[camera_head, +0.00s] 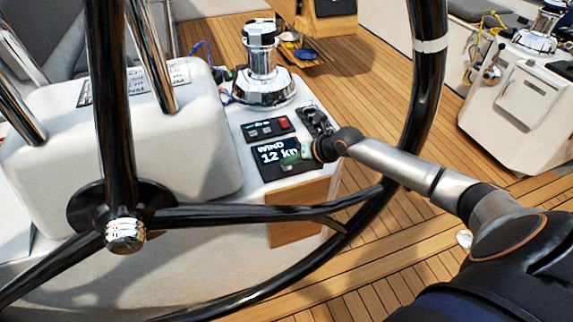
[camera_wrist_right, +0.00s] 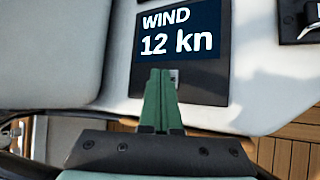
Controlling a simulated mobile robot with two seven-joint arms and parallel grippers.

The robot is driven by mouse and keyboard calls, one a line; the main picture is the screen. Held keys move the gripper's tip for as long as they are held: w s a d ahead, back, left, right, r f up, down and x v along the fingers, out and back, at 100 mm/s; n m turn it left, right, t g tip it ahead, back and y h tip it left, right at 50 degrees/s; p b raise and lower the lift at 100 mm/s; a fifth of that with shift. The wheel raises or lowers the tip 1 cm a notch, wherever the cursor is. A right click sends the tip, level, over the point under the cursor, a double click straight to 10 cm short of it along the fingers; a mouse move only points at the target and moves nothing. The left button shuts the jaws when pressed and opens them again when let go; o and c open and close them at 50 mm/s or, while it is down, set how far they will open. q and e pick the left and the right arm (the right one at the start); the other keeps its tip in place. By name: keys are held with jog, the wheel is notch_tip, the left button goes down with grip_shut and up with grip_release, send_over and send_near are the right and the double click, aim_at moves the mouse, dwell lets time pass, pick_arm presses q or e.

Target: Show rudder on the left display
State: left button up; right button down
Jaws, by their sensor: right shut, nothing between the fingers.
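The display (camera_head: 279,150) is a dark square screen on the white console and reads "WIND 12 kn". It also shows in the right wrist view (camera_wrist_right: 200,80), with the same text above my fingertips. My right gripper (camera_head: 291,160) has green fingers and is shut and empty. In the right wrist view, its fingertips (camera_wrist_right: 161,72) overlap the lower part of the display, just below the text. A small pale mark beside the fingertips is partly hidden by them. I cannot tell whether the fingertips touch the display. My left gripper is not in view.
A chrome winch (camera_head: 262,70) and a small panel with a red switch (camera_head: 267,128) sit behind the display. Wooden deck (camera_head: 400,108) lies to the right.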

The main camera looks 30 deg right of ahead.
aim_at(289, 170)
jog(key=shift+r, duration=0.65)
jog(key=shift+r+p, duration=0.1)
jog(key=shift+p, duration=0.2)
jog(key=shift+r+p, duration=1.65)
jog(key=shift+r, duration=0.8)
dwell(0.4)
